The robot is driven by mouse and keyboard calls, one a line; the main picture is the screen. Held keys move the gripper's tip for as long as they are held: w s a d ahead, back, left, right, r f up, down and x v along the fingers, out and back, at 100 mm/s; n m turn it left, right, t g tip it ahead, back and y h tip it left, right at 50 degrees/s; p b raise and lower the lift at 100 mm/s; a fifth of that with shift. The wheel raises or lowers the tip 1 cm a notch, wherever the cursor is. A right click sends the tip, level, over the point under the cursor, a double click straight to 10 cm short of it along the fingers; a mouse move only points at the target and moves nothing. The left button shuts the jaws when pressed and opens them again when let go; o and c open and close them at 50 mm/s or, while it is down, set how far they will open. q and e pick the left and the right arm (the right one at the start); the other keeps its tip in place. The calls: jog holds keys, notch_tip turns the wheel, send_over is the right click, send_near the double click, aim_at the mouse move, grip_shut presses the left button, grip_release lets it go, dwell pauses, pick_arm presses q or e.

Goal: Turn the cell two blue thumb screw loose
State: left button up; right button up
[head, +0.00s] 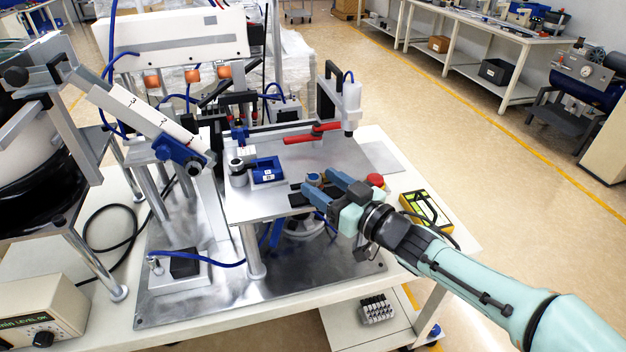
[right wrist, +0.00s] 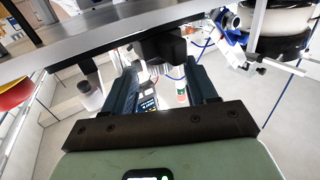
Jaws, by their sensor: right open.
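A small round blue knob (head: 313,179), which looks like the thumb screw, stands by the dark slotted bracket at the front right of the raised metal plate (head: 275,207). My right gripper (head: 320,184) comes in from the right, with its blue fingers open around or just beside the knob; I cannot tell contact. In the right wrist view, the open fingers (right wrist: 163,82) point toward a black block (right wrist: 160,47) at the plate's edge, with a visible gap between them. The knob is not clearly visible there. My left gripper is not in view.
A red button (head: 375,181) and a yellow device (head: 426,209) lie close to my right wrist. A blue block (head: 267,171) and a red lever (head: 312,133) are on the plate. An inclined track (head: 135,106) rises at left. The plate's right rear is mostly clear.

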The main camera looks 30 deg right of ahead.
aim_at(319, 181)
jog(key=shift+x, duration=1.7)
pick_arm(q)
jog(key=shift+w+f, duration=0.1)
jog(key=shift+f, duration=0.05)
